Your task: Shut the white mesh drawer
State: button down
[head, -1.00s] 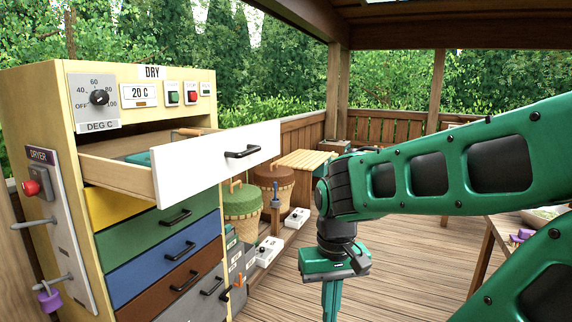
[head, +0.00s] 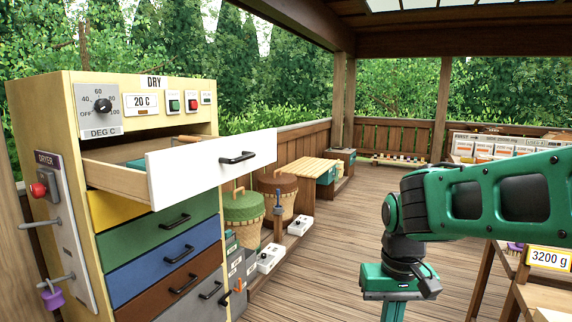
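The white drawer (head: 205,172) of the cream dryer cabinet (head: 60,125) stands pulled out at the top of the drawer stack. It has a black bar handle (head: 237,158) on its front, and a wooden side wall shows. A green item and a wooden-handled thing show partly inside it; its floor is mostly hidden. My gripper (head: 393,312) hangs pointing down at the lower right, well apart from the drawer. Its fingertips are cut off by the bottom edge, so I cannot tell if it is open or shut.
Yellow, green, blue (head: 165,262) and brown drawers below are shut. Lidded baskets (head: 243,206) and small white boxes (head: 300,222) stand behind the cabinet. A bench with a 3200 g display (head: 549,258) is at the right. The plank floor between is clear.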

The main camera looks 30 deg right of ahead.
aim_at(182, 172)
jog(key=z, duration=0.1)
jog(key=i, duration=1)
jog(key=u, duration=0.05)
